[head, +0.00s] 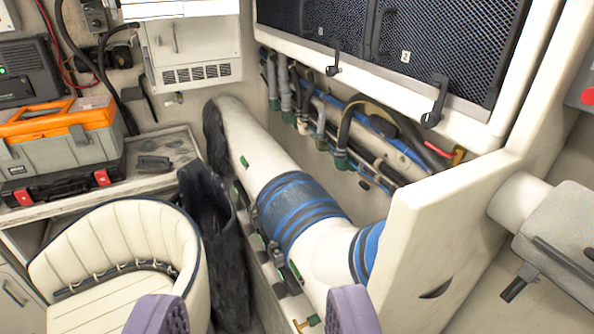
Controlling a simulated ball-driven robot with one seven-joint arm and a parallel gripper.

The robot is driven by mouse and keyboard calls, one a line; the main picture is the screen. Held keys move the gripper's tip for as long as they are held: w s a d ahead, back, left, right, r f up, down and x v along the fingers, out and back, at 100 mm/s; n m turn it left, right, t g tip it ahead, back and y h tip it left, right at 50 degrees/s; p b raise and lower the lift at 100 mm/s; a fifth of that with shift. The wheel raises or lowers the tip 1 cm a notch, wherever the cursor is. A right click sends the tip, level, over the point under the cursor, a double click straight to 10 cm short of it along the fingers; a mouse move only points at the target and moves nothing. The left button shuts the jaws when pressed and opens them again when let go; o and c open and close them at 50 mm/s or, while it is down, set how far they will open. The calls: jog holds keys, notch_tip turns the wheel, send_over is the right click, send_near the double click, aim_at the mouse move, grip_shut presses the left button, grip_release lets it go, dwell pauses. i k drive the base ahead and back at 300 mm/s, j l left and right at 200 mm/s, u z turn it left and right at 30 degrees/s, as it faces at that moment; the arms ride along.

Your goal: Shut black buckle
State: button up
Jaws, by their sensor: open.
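A small dark piece (153,164) lies on the worn bench top (180,145) at the left, right of the toolbox. It may be the black buckle, but it is too small to tell, and I cannot see whether it is open or shut. My gripper (253,314) shows as two purple fingertips at the bottom edge, spread wide apart. It is open, with nothing between the fingers. It appears nearer to me than the bench and well apart from the dark piece.
A cream padded seat (120,265) stands at lower left, beside dark crumpled fabric (222,235). An orange and grey toolbox (62,132) sits on a black case with red latches (60,182). A thick white pipe with blue bands (297,208) and a cream panel (440,240) fill the right.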

aim_at(527, 273)
jog(key=i+z, duration=0.1)
jog(key=z, duration=0.3)
jog(key=i+j+z, duration=0.1)
jog(key=z, duration=0.25)
jog(key=i+j+z, duration=0.1)
jog(key=z, duration=0.3)
